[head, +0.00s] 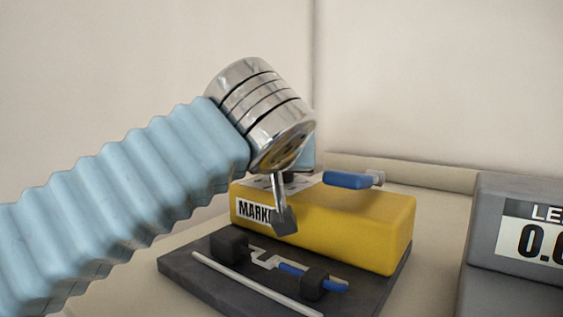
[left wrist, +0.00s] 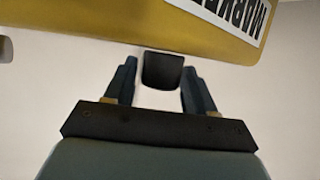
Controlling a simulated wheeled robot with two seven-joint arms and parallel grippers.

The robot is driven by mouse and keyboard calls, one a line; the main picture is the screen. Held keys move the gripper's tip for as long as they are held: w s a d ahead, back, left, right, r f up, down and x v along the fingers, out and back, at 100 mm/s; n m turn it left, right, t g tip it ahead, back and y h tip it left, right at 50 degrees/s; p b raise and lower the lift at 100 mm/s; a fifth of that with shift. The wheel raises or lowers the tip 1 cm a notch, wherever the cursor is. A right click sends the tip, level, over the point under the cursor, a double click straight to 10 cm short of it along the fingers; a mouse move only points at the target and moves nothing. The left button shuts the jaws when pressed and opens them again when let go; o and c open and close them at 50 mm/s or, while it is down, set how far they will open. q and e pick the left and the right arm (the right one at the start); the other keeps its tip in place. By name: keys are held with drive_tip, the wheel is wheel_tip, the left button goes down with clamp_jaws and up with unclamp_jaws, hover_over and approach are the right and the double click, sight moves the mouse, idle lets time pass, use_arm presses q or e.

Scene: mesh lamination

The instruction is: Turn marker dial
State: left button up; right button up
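The yellow marker box (head: 345,225) stands in the middle of the head view, with a "MARK..." label on its front. It shows upside down in the left wrist view (left wrist: 90,28). A black knob, seemingly the marker dial (left wrist: 162,72), sticks up from the box's top edge. My left gripper (left wrist: 158,62) has one finger on each side of the knob, with a visible gap on both sides. In the head view my silver wrist hides most of the fingers and the knob. My right gripper is in neither view.
A dark base plate (head: 180,268) with black blocks, a pale rod and a blue-tipped part lies in front of the box. A blue lever (head: 348,180) projects above the box's top. A grey unit with a numeric display (head: 535,240) stands at the right. A beige wall is behind.

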use_arm(q)
drive_tip(key=c, duration=0.7)
drive_tip(key=shift+m, duration=0.3)
drive_tip(key=m+h, duration=0.1)
drive_tip(key=h, duration=0.1)
drive_tip(key=shift+a+m+h, duration=0.1)
drive_tip(key=shift+m+h, duration=0.2)
drive_tip(key=shift+m, duration=0.1)
drive_tip(key=m+g+h+p, duration=0.2)
drive_tip(key=m+h, duration=0.1)
drive_tip(key=shift+r+h, duration=0.1)
drive_tip(key=shift+h, duration=0.3)
drive_tip(key=m+g+h, duration=0.3)
drive_tip(key=m+g, duration=0.1)
drive_tip(key=m, duration=0.1)
drive_tip(key=shift+w+h+p, duration=0.1)
drive_tip(key=shift+h+p, duration=0.3)
drive_tip(key=m+g+h, duration=0.1)
drive_tip(key=m+g, duration=0.1)
drive_tip(key=shift+m+g+p, duration=0.3)
drive_tip(key=shift+g+p, duration=0.1)
drive_tip(key=shift+m+g+h+p, duration=0.3)
drive_tip(key=shift+m+g+p, duration=0.35)
drive_tip(key=shift+m+g, duration=0.65)
drive_tip(key=shift+g, duration=0.3)
